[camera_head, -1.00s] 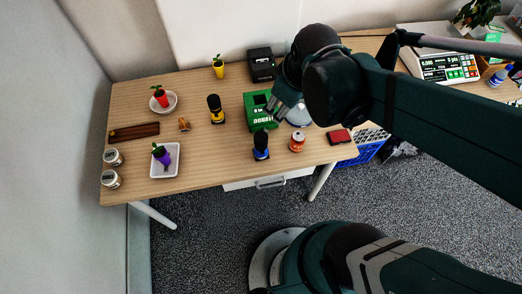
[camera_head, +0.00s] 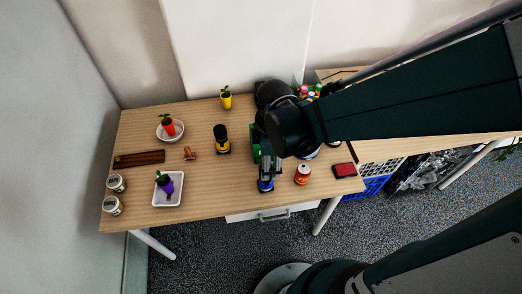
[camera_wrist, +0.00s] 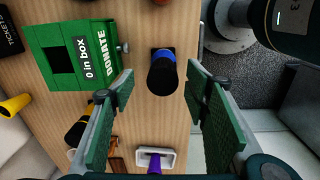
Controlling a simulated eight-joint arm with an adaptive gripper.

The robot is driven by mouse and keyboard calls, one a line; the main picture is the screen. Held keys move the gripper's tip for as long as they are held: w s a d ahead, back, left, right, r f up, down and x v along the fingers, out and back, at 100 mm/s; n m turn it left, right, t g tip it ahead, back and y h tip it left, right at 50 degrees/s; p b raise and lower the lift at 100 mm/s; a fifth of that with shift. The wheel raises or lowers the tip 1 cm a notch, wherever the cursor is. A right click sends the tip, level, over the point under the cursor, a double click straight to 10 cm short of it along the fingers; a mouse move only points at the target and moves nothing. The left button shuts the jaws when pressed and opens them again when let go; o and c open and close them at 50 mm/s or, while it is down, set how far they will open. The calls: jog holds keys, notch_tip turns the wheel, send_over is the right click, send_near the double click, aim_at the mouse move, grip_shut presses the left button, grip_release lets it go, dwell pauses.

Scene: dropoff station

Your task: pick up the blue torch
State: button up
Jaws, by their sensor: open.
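The blue torch (camera_head: 265,186) stands upright near the front edge of the wooden table, black with a blue band. In the head view my gripper (camera_head: 268,176) is over it and hides most of it. In the wrist view the blue torch (camera_wrist: 162,75) shows whole, its black end toward the camera, in the gap between my fingertips (camera_wrist: 159,80). My gripper is open, with one green-padded finger on each side. I see clear table between the torch and the fingers; contact does not show.
A green donation box (camera_wrist: 70,55) stands close behind the torch. An orange-red can (camera_head: 302,174) is just right of it, and a yellow-and-black torch (camera_head: 222,140) is to its left. A white tray (camera_head: 158,199) holds a purple item. The table front between tray and torch is clear.

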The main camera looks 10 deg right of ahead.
jog(key=shift+s+a+f+n, duration=0.1)
jog(key=shift+a+f+n, duration=0.1)
jog(key=shift+f+n, duration=0.2)
jog(key=shift+s+a+f+n, duration=0.15)
jog(key=shift+f+n, duration=0.15)
jog(key=shift+f, duration=0.15)
jog(key=shift+f, duration=0.1)
jog(key=shift+w+f+b, duration=0.1)
jog(key=shift+f+b, duration=0.35)
jog(key=shift+f, duration=0.7)
jog(key=shift+f, duration=0.1)
jog(key=shift+a+f+b, duration=0.1)
jog(key=shift+f+b, duration=1)
jog(key=shift+f, duration=1.45)
jog(key=c, duration=1.1)
